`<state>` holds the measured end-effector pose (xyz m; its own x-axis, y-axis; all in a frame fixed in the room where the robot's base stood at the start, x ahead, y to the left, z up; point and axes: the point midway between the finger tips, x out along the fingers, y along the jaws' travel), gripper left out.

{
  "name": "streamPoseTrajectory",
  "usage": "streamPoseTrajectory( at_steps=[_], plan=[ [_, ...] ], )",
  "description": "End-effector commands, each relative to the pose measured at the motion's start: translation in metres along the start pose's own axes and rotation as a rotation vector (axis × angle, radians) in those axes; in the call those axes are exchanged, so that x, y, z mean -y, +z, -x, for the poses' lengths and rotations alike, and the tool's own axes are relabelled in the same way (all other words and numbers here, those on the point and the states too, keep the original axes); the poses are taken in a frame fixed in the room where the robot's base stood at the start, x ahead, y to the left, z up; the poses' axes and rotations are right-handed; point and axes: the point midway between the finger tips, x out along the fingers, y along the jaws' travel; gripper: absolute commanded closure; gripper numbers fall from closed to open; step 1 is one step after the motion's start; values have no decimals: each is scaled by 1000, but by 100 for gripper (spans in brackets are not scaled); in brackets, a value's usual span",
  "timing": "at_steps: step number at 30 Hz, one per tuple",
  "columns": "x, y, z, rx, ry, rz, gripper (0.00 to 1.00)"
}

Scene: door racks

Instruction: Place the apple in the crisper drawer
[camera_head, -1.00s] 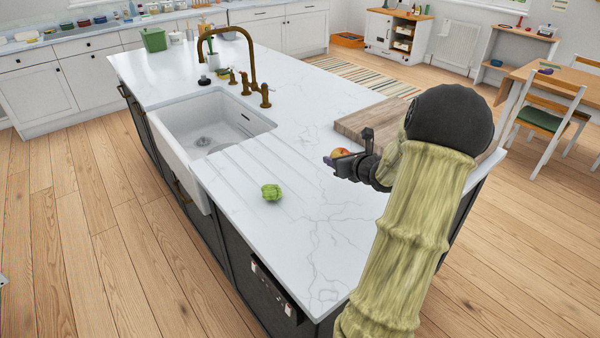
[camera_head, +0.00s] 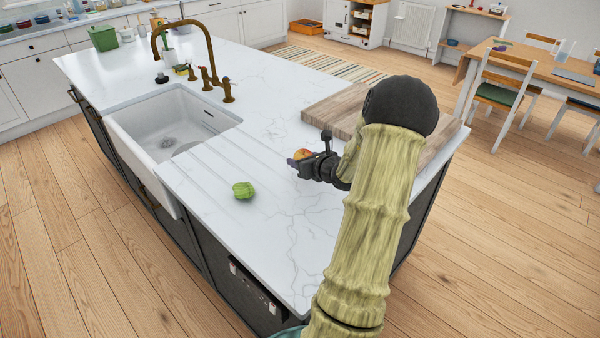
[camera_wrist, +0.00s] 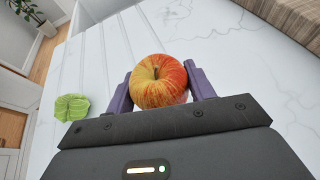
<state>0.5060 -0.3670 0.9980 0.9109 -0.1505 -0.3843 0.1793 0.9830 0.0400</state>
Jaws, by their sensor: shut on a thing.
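The red and yellow apple (camera_wrist: 158,80) is between the two purple fingers of my gripper (camera_wrist: 160,88) in the wrist view, with its stem facing the camera. My gripper (camera_head: 302,158) is shut on the apple (camera_head: 304,154), over the white marble counter in the head view. The height of the apple above the counter is hard to judge. No crisper drawer is in view.
A green leafy vegetable (camera_head: 243,190) lies on the island counter (camera_head: 215,225), left of my gripper. A wooden board (camera_head: 340,108) lies behind it. A white sink (camera_head: 172,125) and brass tap (camera_head: 205,60) are farther left. Wooden floor (camera_head: 500,235) is open at right.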

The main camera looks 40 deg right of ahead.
Motion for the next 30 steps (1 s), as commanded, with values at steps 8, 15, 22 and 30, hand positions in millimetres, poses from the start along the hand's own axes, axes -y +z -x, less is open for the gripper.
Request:
streamPoseTrajectory(
  at_steps=[8,15,22,30],
  plan=[
    [1,-10,-4,2,-1,2,71],
    [1,-19,-8,0,1,-2,71],
    [2,-44,-18,0,0,-1,71],
    [2,-45,-19,1,-1,1,71]
  ],
)
